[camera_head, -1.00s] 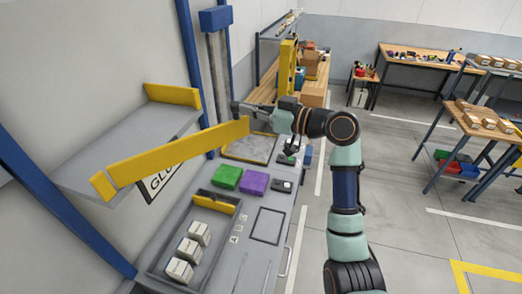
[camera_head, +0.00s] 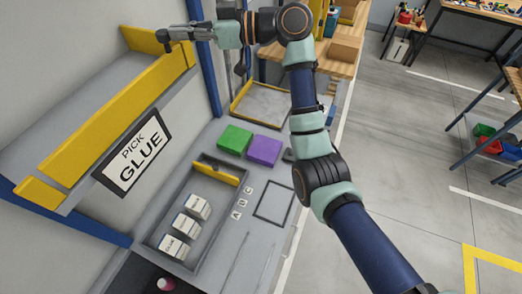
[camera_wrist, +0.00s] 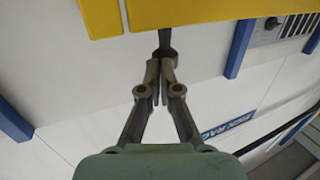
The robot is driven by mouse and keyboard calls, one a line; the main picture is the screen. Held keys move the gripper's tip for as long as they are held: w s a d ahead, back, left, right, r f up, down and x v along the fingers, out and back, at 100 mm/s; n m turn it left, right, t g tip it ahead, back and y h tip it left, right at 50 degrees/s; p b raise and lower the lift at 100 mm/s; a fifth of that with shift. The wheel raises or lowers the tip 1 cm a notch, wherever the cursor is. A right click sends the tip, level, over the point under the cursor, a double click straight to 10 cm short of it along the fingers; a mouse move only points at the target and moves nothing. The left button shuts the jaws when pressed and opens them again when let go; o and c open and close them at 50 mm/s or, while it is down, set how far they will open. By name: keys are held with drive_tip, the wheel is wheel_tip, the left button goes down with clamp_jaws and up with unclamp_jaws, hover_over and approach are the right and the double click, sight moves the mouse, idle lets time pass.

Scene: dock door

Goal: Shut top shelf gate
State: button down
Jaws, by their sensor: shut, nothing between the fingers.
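The top shelf gate (camera_head: 110,120) is a long yellow bar. In the head view it lies along the front edge of the grey top shelf (camera_head: 75,105), its far end close to the yellow end panel (camera_head: 145,40). My gripper (camera_head: 163,40) is at this far end, shut and empty. In the wrist view my gripper (camera_wrist: 164,65) shows its fingers together just below a yellow panel (camera_wrist: 220,10), with a dark piece in front of the tips. A narrow gap separates that panel from another yellow piece (camera_wrist: 101,17). I cannot tell whether the fingers touch the gate.
A "PICK GLUE" sign (camera_head: 133,153) hangs below the shelf. The bench below holds a grey tray (camera_head: 163,225) with white boxes, a green block (camera_head: 235,139) and a purple block (camera_head: 264,150). A blue post (camera_head: 207,70) stands beyond the shelf.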

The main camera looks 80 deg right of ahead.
drive_tip(key=shift+w+f, duration=0.2)
drive_tip(key=shift+f, duration=0.1)
drive_tip(key=s+d+r+b, duration=0.1)
drive_tip(key=s+d, duration=0.3)
drive_tip(key=s, duration=1)
